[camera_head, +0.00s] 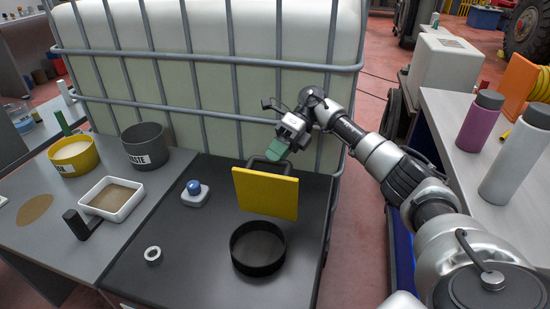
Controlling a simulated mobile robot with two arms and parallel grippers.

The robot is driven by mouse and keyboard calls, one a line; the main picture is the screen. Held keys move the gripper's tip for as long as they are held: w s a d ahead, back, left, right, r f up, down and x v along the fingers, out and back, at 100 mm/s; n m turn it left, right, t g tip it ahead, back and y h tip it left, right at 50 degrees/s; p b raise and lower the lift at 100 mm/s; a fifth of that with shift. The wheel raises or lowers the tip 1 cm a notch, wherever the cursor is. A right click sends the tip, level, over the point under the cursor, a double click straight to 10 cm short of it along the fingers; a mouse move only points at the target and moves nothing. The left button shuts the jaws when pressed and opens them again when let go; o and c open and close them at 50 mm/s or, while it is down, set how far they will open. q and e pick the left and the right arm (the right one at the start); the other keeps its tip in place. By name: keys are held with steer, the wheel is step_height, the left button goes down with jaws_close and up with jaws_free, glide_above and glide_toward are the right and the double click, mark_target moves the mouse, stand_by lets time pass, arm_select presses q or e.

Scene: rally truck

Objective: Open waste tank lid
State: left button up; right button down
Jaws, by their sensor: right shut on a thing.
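The yellow square lid (265,193) is tilted up steeply above the dark tabletop, with its broad face toward me. A dark handle (262,164) shows at its upper edge. My right gripper (277,152), with green fingertips, comes in from the right and is shut at this handle; the exact contact is partly hidden. A round black open rim (258,264) is on the dark top just in front of the lid. A dark grey pot labelled WASTE (146,150) stands to the left. My left gripper is not in view.
A caged white tank (205,80) stands close behind. A yellow tub (73,158), a white tray (112,200), a blue ball on a white base (195,192) and a small white ring (153,255) lie left. Bottles (480,122) stand on the right bench.

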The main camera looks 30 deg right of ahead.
steer(key=shift+s+a+f, duration=0.1)
steer(key=shift+s+f, duration=0.05)
steer(key=shift+f, duration=0.6)
steer(key=c, duration=1.5)
jaws_free()
steer(key=o, duration=0.4)
steer(key=shift+w+f, duration=0.15)
steer(key=shift+w, duration=0.05)
steer(key=shift+o, duration=0.2)
steer(key=shift+r, duration=0.2)
steer(key=shift+r, duration=0.15)
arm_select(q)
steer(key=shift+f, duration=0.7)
arm_select(e)
steer(key=v, duration=0.7)
steer(key=shift+d, duration=0.3)
steer(key=shift+w, duration=0.15)
